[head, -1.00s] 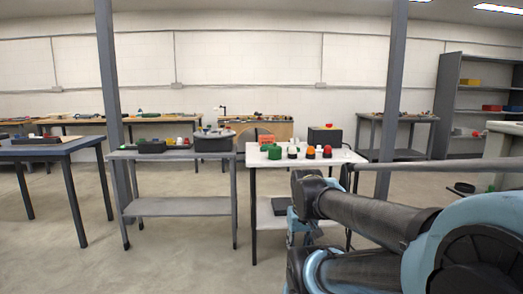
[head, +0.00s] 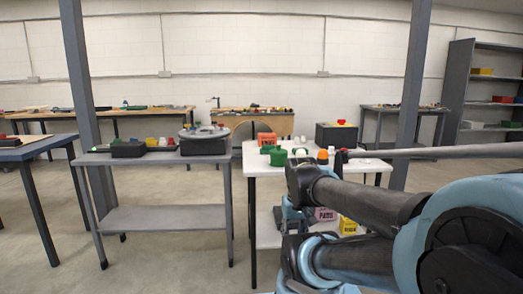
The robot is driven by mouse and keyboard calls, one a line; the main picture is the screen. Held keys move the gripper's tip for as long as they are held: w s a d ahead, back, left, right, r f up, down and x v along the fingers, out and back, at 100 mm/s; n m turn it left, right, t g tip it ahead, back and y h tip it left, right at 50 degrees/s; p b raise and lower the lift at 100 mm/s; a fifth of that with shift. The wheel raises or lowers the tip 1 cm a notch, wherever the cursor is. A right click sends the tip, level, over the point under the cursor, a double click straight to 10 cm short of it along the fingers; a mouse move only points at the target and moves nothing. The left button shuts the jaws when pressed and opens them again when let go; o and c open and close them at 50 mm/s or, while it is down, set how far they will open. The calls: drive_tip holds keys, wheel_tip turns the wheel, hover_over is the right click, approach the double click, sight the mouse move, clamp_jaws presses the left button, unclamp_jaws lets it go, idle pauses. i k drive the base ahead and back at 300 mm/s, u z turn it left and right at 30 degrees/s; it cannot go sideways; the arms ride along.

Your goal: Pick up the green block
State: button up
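A green object (head: 278,157) sits on the near left part of the white tabletop (head: 262,167), in front of a red-orange item. It looks rounded, and I cannot tell its exact shape. A smaller green piece stands among small items on the grey cart to the left. My dark and light-blue arm fills the lower right and covers the right part of the white table. My gripper cannot be made out.
The grey cart (head: 160,219) stands left of the white table, with a gap between. A blue-topped table (head: 40,147) is at far left. Orange and dark items stand right of the green object. Pink and yellow boxes (head: 348,225) show below the tabletop. Front left floor is clear.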

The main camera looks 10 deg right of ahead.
sight(265, 149)
drive_tip(key=i, duration=0.85)
